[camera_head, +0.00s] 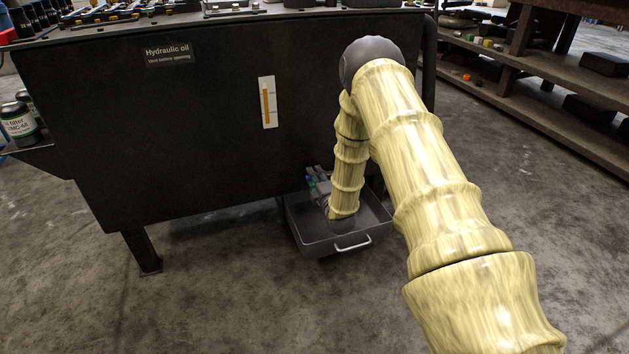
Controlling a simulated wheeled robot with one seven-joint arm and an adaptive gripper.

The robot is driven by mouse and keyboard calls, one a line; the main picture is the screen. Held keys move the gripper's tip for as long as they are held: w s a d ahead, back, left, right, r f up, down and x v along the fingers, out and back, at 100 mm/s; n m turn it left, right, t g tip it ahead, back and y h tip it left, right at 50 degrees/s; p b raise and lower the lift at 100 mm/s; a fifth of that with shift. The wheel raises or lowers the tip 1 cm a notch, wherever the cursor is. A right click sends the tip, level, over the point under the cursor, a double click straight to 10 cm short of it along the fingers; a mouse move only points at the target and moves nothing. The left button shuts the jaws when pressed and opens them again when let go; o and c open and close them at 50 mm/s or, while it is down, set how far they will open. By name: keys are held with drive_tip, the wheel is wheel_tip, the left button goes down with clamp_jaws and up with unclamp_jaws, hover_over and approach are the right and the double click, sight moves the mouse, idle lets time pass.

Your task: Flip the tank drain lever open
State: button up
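The tank (200,130) is a large dark box on legs labelled "Hydraulic oil", with an upright level gauge (267,102) showing amber. My arm bends down in front of its lower right side. My gripper (316,183) is low at the tank's lower edge, above a grey drip tray (310,245). It is small and partly hidden by my wrist, so its fingers cannot be made out clearly. A small blue-green spot shows beside it. The drain lever cannot be told apart from the gripper here, and I cannot tell whether they touch.
The drip tray has a light metal handle (353,243) at its front. A side shelf (40,155) at left holds oil filter cans (19,124). Parts lie on the tank top. A wooden rack (510,75) stands at right. The concrete floor in front is clear.

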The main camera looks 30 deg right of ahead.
drive_tip(key=shift+w, duration=0.3)
clamp_jaws()
